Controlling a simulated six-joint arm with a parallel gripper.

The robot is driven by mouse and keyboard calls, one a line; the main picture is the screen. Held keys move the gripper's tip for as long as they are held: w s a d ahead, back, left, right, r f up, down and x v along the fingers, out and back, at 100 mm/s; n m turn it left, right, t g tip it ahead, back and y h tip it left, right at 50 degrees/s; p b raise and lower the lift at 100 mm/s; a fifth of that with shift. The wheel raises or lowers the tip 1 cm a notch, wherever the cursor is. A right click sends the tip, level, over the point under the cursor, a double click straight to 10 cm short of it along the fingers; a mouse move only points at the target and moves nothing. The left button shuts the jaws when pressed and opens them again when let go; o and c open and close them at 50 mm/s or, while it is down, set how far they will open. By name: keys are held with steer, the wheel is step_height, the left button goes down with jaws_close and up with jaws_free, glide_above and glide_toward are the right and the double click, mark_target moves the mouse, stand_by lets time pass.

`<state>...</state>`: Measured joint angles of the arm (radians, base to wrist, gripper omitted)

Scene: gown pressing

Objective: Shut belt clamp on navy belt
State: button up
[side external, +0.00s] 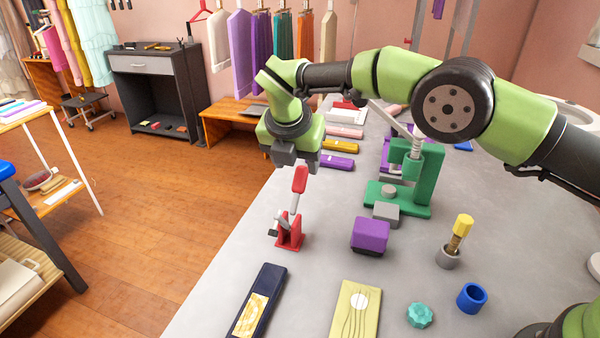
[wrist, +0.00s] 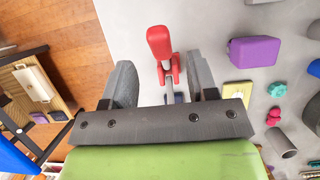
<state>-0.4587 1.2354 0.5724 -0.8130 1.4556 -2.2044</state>
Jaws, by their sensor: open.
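The belt clamp (side external: 289,236) is a red toggle clamp near the left edge of the grey table. Its red-tipped lever (side external: 299,180) stands raised and nearly upright. The dark navy belt piece (side external: 258,303) with a gold patterned panel lies flat in front of the clamp, apart from its base in the side view. My gripper (side external: 296,158) points down just above the lever tip. In the wrist view my gripper (wrist: 160,62) is open and empty, with the red lever (wrist: 159,42) showing between the fingers. Contact with the lever is hard to judge.
A purple block (side external: 370,235), a green press (side external: 412,185) and a yellow-topped tool in a grey cup (side external: 448,257) stand to the right. A yellow-green panel (side external: 352,312), teal knob (side external: 420,314) and blue ring (side external: 471,297) lie in front. Table around the clamp is clear.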

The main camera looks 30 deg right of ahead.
mark_target(300, 173)
steer(key=x, duration=0.5)
jaws_close()
